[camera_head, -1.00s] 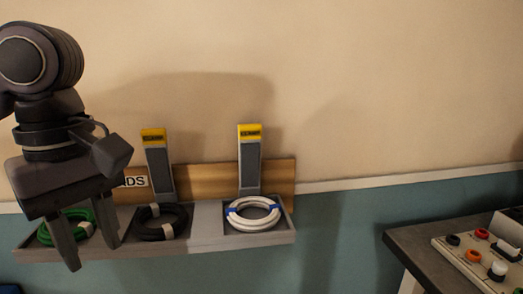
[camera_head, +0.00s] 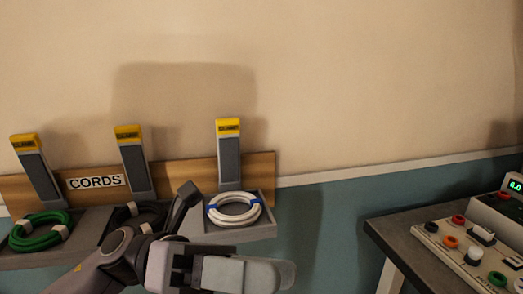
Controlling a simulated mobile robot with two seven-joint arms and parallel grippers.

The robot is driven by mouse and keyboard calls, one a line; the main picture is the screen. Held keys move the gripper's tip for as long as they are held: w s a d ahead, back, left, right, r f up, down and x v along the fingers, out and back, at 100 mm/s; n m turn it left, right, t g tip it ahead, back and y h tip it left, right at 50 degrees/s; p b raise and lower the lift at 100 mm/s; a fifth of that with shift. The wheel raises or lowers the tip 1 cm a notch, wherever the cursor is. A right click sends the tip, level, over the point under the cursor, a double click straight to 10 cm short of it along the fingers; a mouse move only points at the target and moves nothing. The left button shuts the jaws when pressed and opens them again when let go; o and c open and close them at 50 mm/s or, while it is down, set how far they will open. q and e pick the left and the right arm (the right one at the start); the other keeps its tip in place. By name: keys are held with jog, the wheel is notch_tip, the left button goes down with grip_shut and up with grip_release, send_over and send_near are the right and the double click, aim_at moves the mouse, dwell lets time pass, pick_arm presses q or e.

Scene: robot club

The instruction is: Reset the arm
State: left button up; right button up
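My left gripper (camera_head: 245,273) shows at the bottom centre, its arm coming in from the lower left and its fingers pointing right. It is in front of and below the cord rack. One finger covers the other, so I cannot tell whether it is open or shut. No cord shows in it. My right gripper is not in view.
A wall rack marked CORDS (camera_head: 97,182) holds green (camera_head: 38,231), black (camera_head: 120,216) and white (camera_head: 232,209) coils in a grey tray (camera_head: 262,230) below yellow-topped clamps. My arm partly hides the black coil. A table (camera_head: 388,232) with a terminal panel (camera_head: 433,237) stands right.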

pick_arm(q)
jog(key=w+a+f+n+t+y, duration=0.2)
jog(key=w+a+f+n+t, duration=0.15)
jog(key=f+n+t, duration=0.6)
jog(key=w+a+f+n+t+y, duration=0.25)
jog(key=w+n+t, duration=0.35)
jog(key=n, duration=0.8)
jog(key=w+a+f+n+t+y, duration=0.3)
jog(key=f+n+t, duration=0.2)
jog(key=n+t, duration=0.6)
jog(key=s+a+f+n+g+y, duration=0.3)
jog(key=s+f+n, duration=0.1)
jog(key=f, duration=0.4)
jog(key=s+a+f+n+g+y, duration=0.2)
jog(key=s+a+f+n+y, duration=0.1)
jog(key=f, duration=0.6)
jog(key=s+a+f+n+g+y, duration=0.3)
jog(key=s+a+f+n, duration=0.2)
jog(key=s+f, duration=0.3)
jog(key=shift+s+f+n+g+y+p, duration=0.25)
jog(key=shift+f+n+g+y+p, duration=0.1)
jog(key=shift+f+n, duration=0.35)
